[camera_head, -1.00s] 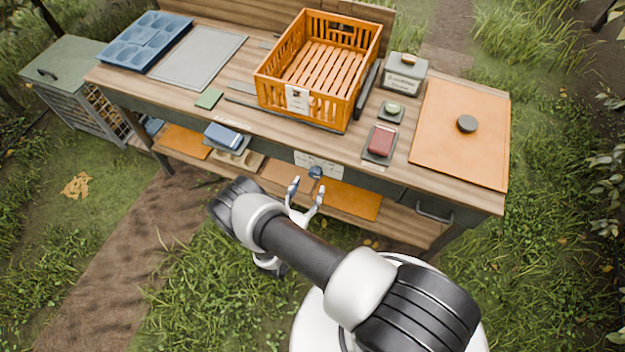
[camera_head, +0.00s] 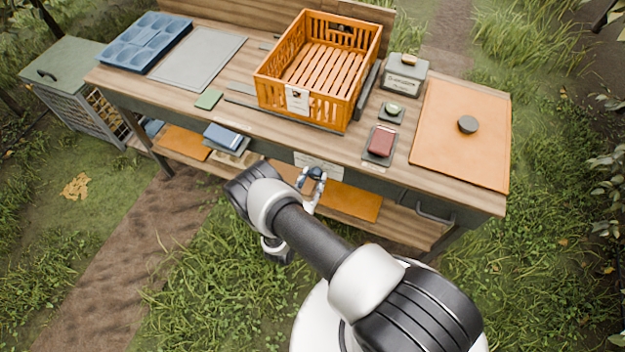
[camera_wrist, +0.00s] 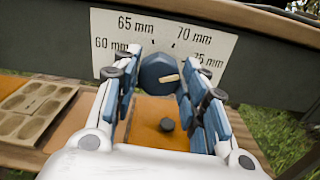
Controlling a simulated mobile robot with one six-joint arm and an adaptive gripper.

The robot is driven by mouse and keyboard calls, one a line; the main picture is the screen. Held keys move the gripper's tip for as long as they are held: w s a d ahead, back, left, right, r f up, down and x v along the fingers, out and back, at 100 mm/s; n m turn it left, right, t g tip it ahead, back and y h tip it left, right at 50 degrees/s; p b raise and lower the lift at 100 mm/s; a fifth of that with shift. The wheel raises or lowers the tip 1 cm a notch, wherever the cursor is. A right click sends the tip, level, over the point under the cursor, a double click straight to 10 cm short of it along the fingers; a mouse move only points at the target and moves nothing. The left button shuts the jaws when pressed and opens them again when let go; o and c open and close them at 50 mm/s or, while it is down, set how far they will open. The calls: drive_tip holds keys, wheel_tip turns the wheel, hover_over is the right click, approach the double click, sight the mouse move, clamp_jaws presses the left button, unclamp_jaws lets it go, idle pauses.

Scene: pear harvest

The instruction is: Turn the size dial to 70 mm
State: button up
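The size dial is a dark blue faceted knob (camera_wrist: 154,70) on a white scale plate (camera_wrist: 220,46) marked 60, 65, 70 and 75 mm. Its cream pointer points right and slightly up, towards the 75 mm side, below the 70 mm mark. My gripper (camera_wrist: 160,66) is open, with one blue-padded finger on each side of the knob. I cannot tell whether either pad touches it. In the head view my gripper (camera_head: 312,182) is at the bench front, around the dial (camera_head: 316,173), just under the plate (camera_head: 319,160).
The bench top above holds an orange crate (camera_head: 299,99), a red block on a dark pad (camera_head: 381,141) and an orange board (camera_head: 455,150). A lower shelf (camera_wrist: 50,156) with a moulded tray (camera_wrist: 32,108) lies below the dial. A drawer handle (camera_head: 434,213) is to the right.

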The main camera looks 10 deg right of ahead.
drive_tip(key=c, duration=0.5)
drive_tip(key=shift+f+n+b, duration=0.1)
drive_tip(key=shift+n+b, duration=0.2)
drive_tip(key=shift+b, duration=0.05)
drive_tip(key=n+b, duration=0.2)
drive_tip(key=shift+n, duration=0.4)
drive_tip(key=n+b, duration=0.3)
drive_tip(key=n, duration=0.2)
drive_tip(key=shift+w+a, duration=0.1)
drive_tip(key=shift+a, duration=0.05)
drive_tip(key=shift+n, duration=0.3)
drive_tip(key=o, duration=1.1)
drive_tip(key=shift+c, duration=0.2)
